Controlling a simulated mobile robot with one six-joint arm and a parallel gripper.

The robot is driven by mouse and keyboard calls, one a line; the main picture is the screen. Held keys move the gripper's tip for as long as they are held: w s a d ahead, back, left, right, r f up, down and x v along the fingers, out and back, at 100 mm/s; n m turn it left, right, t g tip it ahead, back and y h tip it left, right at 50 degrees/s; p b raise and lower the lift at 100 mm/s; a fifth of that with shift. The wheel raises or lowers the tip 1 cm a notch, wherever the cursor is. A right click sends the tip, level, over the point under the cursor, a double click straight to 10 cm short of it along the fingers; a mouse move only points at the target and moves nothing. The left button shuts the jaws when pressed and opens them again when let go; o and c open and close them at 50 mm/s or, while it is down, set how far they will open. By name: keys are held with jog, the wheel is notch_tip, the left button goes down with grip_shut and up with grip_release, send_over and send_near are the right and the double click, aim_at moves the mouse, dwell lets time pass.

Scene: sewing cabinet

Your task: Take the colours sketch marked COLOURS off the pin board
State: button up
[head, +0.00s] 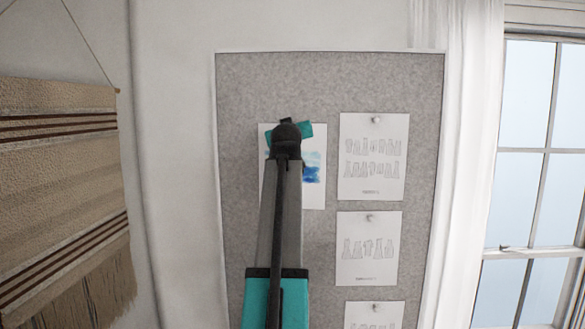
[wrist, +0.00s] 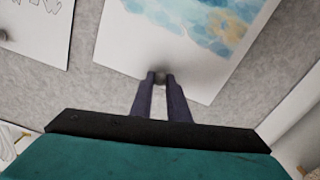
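The colours sketch (head: 313,170), a white sheet with blue watercolour patches, hangs on the grey pin board (head: 235,120). My arm hides its middle and left in the head view, and I see no readable label. In the wrist view the sketch (wrist: 135,50) shows pale blue and yellow paint and a round grey pin (wrist: 160,77) near its edge. My gripper (wrist: 160,80) is at that pin, one narrow dark finger on each side, and appears closed on it.
To the right on the board hang other pinned sheets with outline drawings: an upper one (head: 373,160), a middle one (head: 368,250) and a lower one (head: 373,314). A woven hanging (head: 60,170) is on the left wall. A white curtain (head: 470,130) and a window (head: 525,170) are at right.

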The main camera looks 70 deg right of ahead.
grip_shut()
jog(key=shift+r, duration=0.1)
